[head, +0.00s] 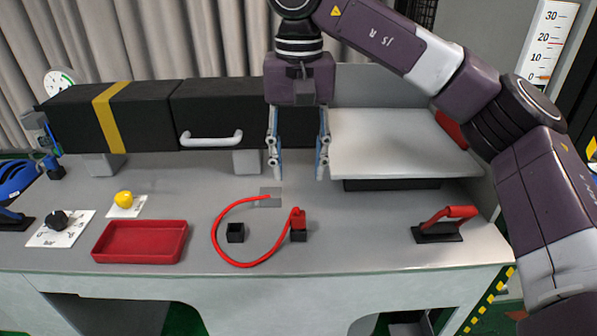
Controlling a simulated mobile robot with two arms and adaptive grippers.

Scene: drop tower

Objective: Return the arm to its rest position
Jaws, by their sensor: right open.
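My right gripper (298,150) hangs in the air with its fingers pointing down and apart. Nothing is between the fingers. It is above the back middle of the grey bench, in front of a black box and left of the white platform (395,140). My right arm (460,85) comes in from the right, bent high and arching over the platform. My left gripper is not in the picture.
On the grey bench (340,250) are a red tray (140,241), a small black cup (235,233), a red cable (214,235) with a red plug (298,219), a red-handled lever (445,222), and a yellow knob (123,199). A black box (226,103) with a handle stands behind.

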